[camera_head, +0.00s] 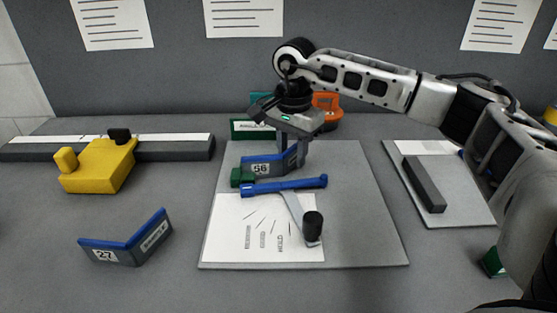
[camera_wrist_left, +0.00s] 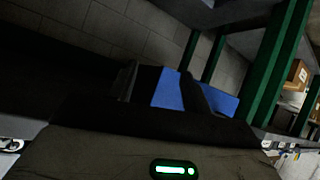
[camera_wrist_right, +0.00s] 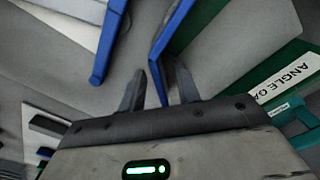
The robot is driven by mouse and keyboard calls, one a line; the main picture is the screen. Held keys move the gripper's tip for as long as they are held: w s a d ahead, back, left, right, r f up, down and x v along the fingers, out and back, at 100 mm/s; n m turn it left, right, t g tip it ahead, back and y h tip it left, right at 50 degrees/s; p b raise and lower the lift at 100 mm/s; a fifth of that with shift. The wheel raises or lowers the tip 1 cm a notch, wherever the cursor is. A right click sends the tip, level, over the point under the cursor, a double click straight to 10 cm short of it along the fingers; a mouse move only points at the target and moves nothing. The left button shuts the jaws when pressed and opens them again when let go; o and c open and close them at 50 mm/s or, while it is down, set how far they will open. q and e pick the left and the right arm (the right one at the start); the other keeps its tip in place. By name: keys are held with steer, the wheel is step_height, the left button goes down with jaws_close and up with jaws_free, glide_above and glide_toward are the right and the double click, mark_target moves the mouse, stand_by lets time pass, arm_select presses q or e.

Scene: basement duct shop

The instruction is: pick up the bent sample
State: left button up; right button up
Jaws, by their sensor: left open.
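A bent sample marked 56 (camera_head: 262,168), grey with a blue top edge, stands at the back of the grey board. My right gripper (camera_head: 297,140) points down at its right leg. In the right wrist view the fingers (camera_wrist_right: 160,88) lie on either side of the sample's blue edge (camera_wrist_right: 158,60), with gaps showing. Another bent sample marked 27 (camera_head: 127,242) stands on the table at front left, clear of both grippers. My left gripper shows only in the left wrist view (camera_wrist_left: 163,90); it is open, with a blue surface beyond it.
The grey board (camera_head: 365,220) holds a white printed sheet (camera_head: 225,235) and a blue bar (camera_head: 285,185) with a black-knobbed pointer. A yellow block (camera_head: 97,165) sits on a rail at left. A dark bar (camera_head: 424,185) lies on a plate at right. A green labelled block (camera_head: 245,130) stands behind.

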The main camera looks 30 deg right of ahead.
jaws_close()
steer(key=shift+r, duration=0.1)
